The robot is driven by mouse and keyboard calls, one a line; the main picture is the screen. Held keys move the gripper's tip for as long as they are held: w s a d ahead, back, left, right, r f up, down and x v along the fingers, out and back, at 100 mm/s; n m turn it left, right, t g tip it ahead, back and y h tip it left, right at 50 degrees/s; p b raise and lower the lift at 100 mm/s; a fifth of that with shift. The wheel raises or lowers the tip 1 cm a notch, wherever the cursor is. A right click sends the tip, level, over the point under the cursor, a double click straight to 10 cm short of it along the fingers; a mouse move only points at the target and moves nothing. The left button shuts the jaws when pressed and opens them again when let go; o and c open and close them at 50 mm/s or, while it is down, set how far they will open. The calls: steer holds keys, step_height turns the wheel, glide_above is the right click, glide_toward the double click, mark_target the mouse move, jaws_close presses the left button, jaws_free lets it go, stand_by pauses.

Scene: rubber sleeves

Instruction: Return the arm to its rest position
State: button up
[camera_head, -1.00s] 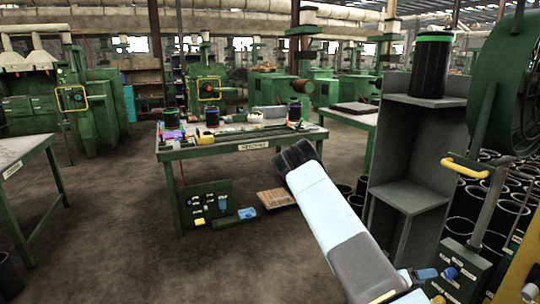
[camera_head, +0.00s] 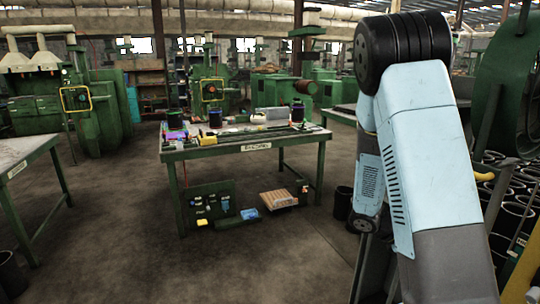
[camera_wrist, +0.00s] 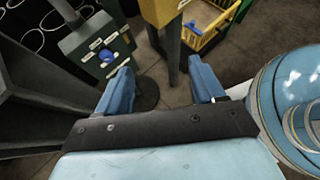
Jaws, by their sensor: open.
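My arm, pale blue with a black ribbed joint, fills the right side of the head view, folded up with its elbow high. My gripper is not visible in the head view. In the wrist view my gripper (camera_wrist: 160,88) shows two blue fingers set wide apart with nothing between them. Beyond the fingers are the floor, a dark post and a yellow box.
A green workbench (camera_head: 245,145) with small items stands ahead. Another table (camera_head: 25,155) is at left. A green control box (camera_wrist: 100,42) and a yellow basket (camera_wrist: 205,22) show in the wrist view.

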steer(key=s+a+r+m+t+y, duration=0.3)
steer(key=s+a+r+m, duration=0.2)
steer(key=r, duration=0.3)
steer(key=s+a+r+m+t+y, duration=0.3)
steer(key=s+a+r+m+y, duration=0.1)
steer(key=a+r, duration=0.4)
steer(key=s+a+r+m+t+y, duration=0.3)
steer(key=s+a+r+m, duration=0.3)
steer(key=r, duration=0.3)
steer(key=shift+a+r+y, duration=0.15)
steer(key=shift+r+y, duration=0.1)
steer(key=shift+y, duration=0.25)
